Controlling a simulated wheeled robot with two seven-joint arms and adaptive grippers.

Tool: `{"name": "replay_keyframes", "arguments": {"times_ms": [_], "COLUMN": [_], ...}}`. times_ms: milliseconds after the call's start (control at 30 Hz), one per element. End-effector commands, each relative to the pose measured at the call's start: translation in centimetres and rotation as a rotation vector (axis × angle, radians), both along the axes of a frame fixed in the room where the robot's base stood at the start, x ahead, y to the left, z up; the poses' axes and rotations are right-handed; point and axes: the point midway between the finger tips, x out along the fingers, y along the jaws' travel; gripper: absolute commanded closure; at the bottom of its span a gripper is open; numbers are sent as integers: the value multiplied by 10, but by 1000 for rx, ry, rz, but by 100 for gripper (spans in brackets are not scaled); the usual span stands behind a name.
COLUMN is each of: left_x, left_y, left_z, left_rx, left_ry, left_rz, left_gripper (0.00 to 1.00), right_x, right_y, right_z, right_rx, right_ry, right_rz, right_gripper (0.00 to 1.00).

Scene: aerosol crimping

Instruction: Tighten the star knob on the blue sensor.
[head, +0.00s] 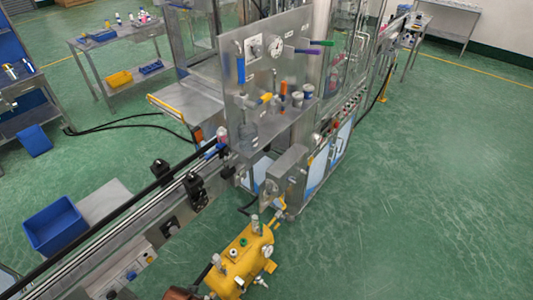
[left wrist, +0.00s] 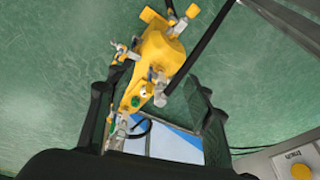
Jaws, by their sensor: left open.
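A small blue part (head: 210,152), which looks like the blue sensor, sits by the conveyor rail near the steel panel in the head view. Its star knob is too small to make out. My left gripper (left wrist: 147,90) shows in the left wrist view with its two black fingers apart. Nothing is held between them; the yellow tank and floor show beyond the gap. No blue sensor can be made out in the left wrist view. Neither gripper shows in the head view.
Two black units (head: 195,186) stand along the conveyor rail (head: 120,215). A yellow tank (head: 238,262) with valves stands on the floor side; it also shows in the left wrist view (left wrist: 160,52). A blue bin (head: 55,226) is at left. Green floor at right is clear.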

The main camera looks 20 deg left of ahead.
Motion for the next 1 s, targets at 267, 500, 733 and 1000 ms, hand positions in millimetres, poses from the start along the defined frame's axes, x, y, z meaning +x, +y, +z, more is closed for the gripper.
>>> {"name": "replay_keyframes", "arguments": {"times_ms": [267, 500, 733, 1000], "left_x": [-6, -53, -131, -213], "left_y": [-6, -12, -15, -12], "left_z": [-120, -258, -359, -413], "left_rx": [-10, -20, -26, -28], "left_ry": [51, 107, 159, 199], "left_rz": [-18, -44, -70, -94], "left_gripper": [53, 53, 53, 53], "right_x": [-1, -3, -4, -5], "right_y": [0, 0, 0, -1], "right_z": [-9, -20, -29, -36], "right_rx": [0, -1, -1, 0], "right_ry": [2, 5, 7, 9], "right_rz": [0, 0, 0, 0], "right_gripper": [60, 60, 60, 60]}}
